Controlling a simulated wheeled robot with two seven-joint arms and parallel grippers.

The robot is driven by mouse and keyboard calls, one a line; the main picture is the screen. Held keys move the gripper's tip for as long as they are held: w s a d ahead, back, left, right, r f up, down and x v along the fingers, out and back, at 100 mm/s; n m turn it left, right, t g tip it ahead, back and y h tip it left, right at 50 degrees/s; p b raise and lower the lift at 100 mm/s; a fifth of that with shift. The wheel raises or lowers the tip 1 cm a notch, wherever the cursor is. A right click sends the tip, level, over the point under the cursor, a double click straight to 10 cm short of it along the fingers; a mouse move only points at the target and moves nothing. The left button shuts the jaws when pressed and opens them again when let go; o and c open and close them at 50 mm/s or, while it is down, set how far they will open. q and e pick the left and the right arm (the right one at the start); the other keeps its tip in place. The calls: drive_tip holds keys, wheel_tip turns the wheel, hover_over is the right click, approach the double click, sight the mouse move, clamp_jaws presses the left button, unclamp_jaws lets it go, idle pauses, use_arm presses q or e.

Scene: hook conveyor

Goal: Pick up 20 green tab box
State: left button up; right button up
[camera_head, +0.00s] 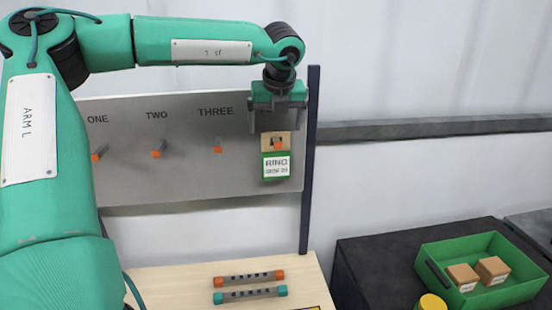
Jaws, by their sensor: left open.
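A green tab box (276,166) with a tan top part and a white label hangs at the right end of the grey hook board (205,182). The label's small print seems to end in 20. An orange hook tip shows at the box's tan upper part. My left gripper (278,121) points down just above the box. Its jaws are apart, one at each side above the tan part, and nothing is held between them. I cannot tell whether a jaw touches the box. My right gripper is not in view.
Hooks marked ONE (97,154), TWO (158,148) and THREE (217,144) are bare. A dark post (309,190) stands right of the box. Two rods (248,279) lie on the wooden table below. A green crate (440,257) at right holds two small boxes.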

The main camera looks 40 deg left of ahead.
sight(276, 133)
use_arm(q)
drive_tip(key=p+x, duration=0.1)
drive_tip(key=x, duration=0.2)
drive_tip(key=shift+d+f+p, duration=0.1)
drive_tip(key=shift+f+p, duration=0.15)
drive_tip(key=shift+p, duration=0.1)
drive_tip(key=shift+w+f, duration=0.15)
drive_tip(key=shift+f, duration=0.25)
drive_tip(key=shift+r, duration=0.1)
drive_tip(key=c, duration=1.3)
